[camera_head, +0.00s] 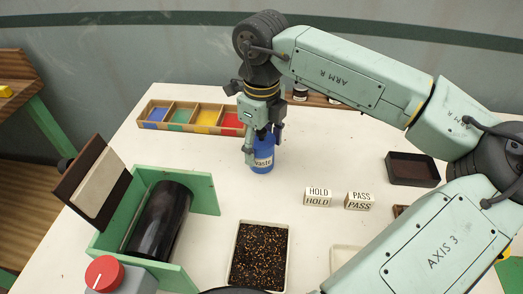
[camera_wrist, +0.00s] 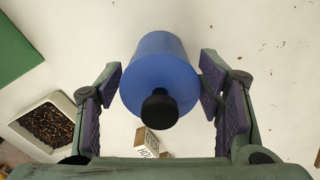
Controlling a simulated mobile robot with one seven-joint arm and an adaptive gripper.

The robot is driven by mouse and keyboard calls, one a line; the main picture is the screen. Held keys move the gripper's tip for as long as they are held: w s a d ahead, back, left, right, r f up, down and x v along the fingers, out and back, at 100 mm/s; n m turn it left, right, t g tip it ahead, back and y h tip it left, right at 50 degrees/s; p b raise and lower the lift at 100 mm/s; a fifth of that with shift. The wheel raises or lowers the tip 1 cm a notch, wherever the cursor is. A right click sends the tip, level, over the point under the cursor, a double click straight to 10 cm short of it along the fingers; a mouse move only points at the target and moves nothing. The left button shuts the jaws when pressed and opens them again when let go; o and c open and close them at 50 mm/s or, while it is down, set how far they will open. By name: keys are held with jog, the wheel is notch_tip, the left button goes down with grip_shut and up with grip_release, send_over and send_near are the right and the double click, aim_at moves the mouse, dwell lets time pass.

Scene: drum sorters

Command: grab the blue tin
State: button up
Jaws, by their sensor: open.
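The blue tin (camera_head: 262,155) stands upright on the white table, with a pale "WASTE" label on its side. My gripper (camera_head: 262,150) is over it from above, with its fingers around the tin's sides. In the wrist view, the blue tin (camera_wrist: 160,75) with its black knob lies between the two open fingers of my gripper (camera_wrist: 163,100). A gap shows on the left side; on the right, the finger pad looks very close to the tin, and I cannot tell whether it touches.
A wooden tray with coloured compartments (camera_head: 193,118) stands behind left. A drum sorter (camera_head: 160,220) is at left, a tray of dark grains (camera_head: 287,256) in front. HOLD (camera_head: 317,197) and PASS (camera_head: 359,201) blocks and a dark box (camera_head: 412,169) are at right.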

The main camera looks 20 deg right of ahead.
jog(key=shift+c, duration=0.6)
jog(key=c, duration=1.2)
